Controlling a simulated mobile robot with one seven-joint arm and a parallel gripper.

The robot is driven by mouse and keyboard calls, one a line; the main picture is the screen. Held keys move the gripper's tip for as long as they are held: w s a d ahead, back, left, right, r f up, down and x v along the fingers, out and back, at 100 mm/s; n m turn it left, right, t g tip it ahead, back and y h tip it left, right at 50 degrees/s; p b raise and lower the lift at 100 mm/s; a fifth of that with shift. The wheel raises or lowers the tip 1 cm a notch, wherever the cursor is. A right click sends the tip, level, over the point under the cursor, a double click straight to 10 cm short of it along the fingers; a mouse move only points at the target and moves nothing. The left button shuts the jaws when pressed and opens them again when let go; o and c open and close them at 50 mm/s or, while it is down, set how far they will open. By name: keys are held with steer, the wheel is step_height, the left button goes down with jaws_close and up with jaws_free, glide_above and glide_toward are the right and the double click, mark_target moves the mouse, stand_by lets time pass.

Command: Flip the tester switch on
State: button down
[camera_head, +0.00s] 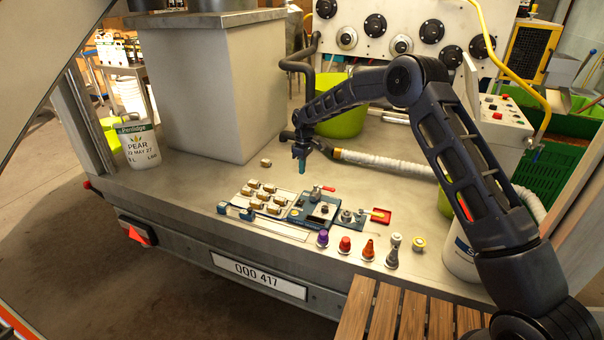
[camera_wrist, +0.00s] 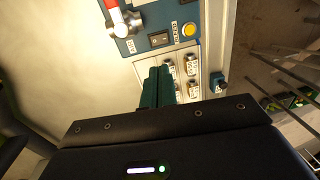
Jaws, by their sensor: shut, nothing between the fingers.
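The tester is a blue panel (camera_head: 313,211) on the trailer bed, with a red-handled lever (camera_head: 325,188) on it. In the wrist view the panel (camera_wrist: 143,18) carries a small black rocker switch (camera_wrist: 159,40) beside a round yellow button (camera_wrist: 189,31). I cannot tell which way the rocker is tilted. The lever's red handle (camera_wrist: 112,5) shows near the top edge. My gripper (camera_head: 301,170) hangs above the bed, behind the panel in the head view. Its teal fingers (camera_wrist: 158,75) are shut and empty, pointing toward the switch but apart from it.
A tray of several small blocks (camera_head: 263,196) adjoins the panel. Purple, red and orange fittings (camera_head: 345,244) line the front edge. A white hose (camera_head: 385,161) lies behind, and a large grey box (camera_head: 221,90) stands at the back left.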

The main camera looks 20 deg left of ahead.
mark_target(299, 203)
stand_by(0.3)
steer(key=shift+s, duration=0.7)
steer(key=f, duration=0.4)
steer(key=s+f, duration=0.1)
steer(key=f, duration=0.8)
steer(key=shift+s+f, duration=0.35)
steer(key=shift+f, duration=0.05)
steer(key=shift+s+f, duration=0.1)
steer(key=shift+f, duration=0.15)
